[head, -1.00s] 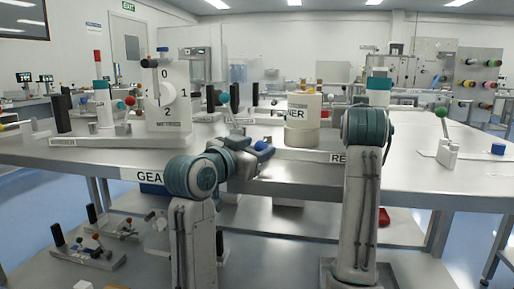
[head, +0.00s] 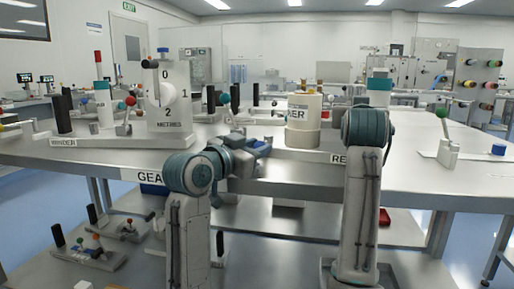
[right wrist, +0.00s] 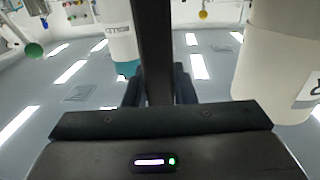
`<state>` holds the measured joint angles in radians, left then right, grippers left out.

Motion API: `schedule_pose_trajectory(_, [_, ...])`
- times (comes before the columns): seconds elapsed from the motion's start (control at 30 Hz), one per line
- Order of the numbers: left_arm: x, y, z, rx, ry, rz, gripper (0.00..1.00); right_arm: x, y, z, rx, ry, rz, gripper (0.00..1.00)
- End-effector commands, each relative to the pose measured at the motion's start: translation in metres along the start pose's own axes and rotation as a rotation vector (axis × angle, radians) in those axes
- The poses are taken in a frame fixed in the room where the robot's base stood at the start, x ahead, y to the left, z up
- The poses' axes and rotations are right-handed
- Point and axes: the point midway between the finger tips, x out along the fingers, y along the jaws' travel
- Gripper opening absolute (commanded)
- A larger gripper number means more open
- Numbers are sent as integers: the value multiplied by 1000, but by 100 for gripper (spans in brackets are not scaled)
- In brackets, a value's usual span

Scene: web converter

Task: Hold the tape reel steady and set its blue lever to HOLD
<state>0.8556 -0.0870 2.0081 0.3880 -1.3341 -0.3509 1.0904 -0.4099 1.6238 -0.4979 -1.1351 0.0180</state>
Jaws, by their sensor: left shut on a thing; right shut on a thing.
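My left gripper (head: 262,147) is at the front edge of the table, left of the label starting "RE". It is shut on the blue lever, whose knob is mostly hidden between the fingers. In the right wrist view my right gripper (right wrist: 158,90) is shut on an upright black handle (right wrist: 152,40). In the head view my right arm hides that gripper. The tape reel cannot be made out clearly; the arm covers the area behind the "RE" label (head: 340,157). The lever's setting and the HOLD mark are not readable.
A white cylinder (head: 303,112) on a base stands just behind my left gripper. A white dial panel (head: 170,100) marked 0, 1, 2 stands at the left.

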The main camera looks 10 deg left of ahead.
Motion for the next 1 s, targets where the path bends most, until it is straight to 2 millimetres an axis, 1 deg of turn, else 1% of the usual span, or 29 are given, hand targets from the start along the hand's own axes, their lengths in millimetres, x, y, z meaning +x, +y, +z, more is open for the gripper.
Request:
schedule_pose_trajectory(0.03, [0,-3,2,2,1,13,0,3,-1,10,-3,-21,-2,0])
schedule_pose_trajectory(0.2, [-2,-6,2,-1,7,50,0,2,-1,10,-3,-21,-1,0])
schedule_pose_trajectory(0.47, [-2,-5,3,-2,7,52,0,3,-1,10,-3,-20,-1,0])
schedule_pose_trajectory(0.5, [-2,-5,3,-2,7,52,32,2,-1,10,-3,-20,-1,0])
schedule_pose_trajectory(0.6, [-2,-5,3,-2,7,51,50,3,-1,10,-3,-20,0,0])
schedule_pose_trajectory(0.87, [-2,-5,2,-1,8,52,50,3,-1,10,-3,-21,-1,0])
schedule_pose_trajectory(1.0, [-10,-6,2,0,10,50,50,3,-1,10,-3,-21,-1,0])
